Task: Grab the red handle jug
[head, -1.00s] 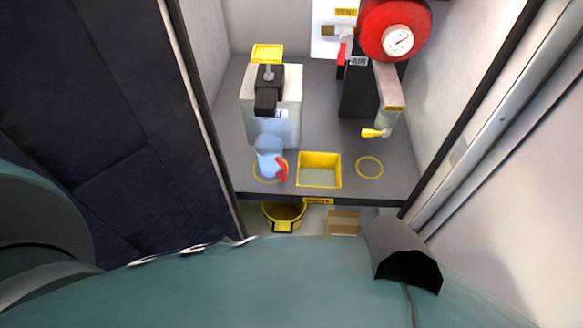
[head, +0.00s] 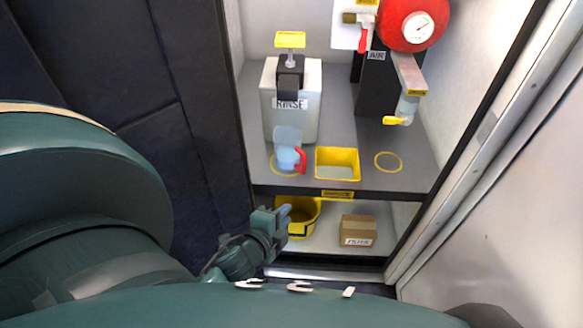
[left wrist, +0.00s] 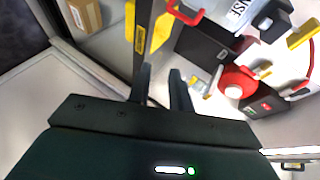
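The jug (head: 287,147) is pale blue and see-through, with a red handle (head: 300,160) on its right side. It stands upright on the grey shelf, in a yellow ring at the front left. In the left wrist view a red handle (left wrist: 186,14), apparently the jug's, shows at the top edge. My left gripper (head: 272,212) is below and in front of the shelf edge, apart from the jug. In the left wrist view its two fingers (left wrist: 160,76) stand apart with nothing between them. My right gripper is not in view.
A yellow tray (head: 338,176) is right of the jug, and an empty yellow ring (head: 388,162) lies beyond it. The rinse dispenser (head: 291,118) stands behind the jug. Below are a yellow bucket (head: 300,228) and a cardboard box (head: 358,230). Cabinet walls flank the shelf.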

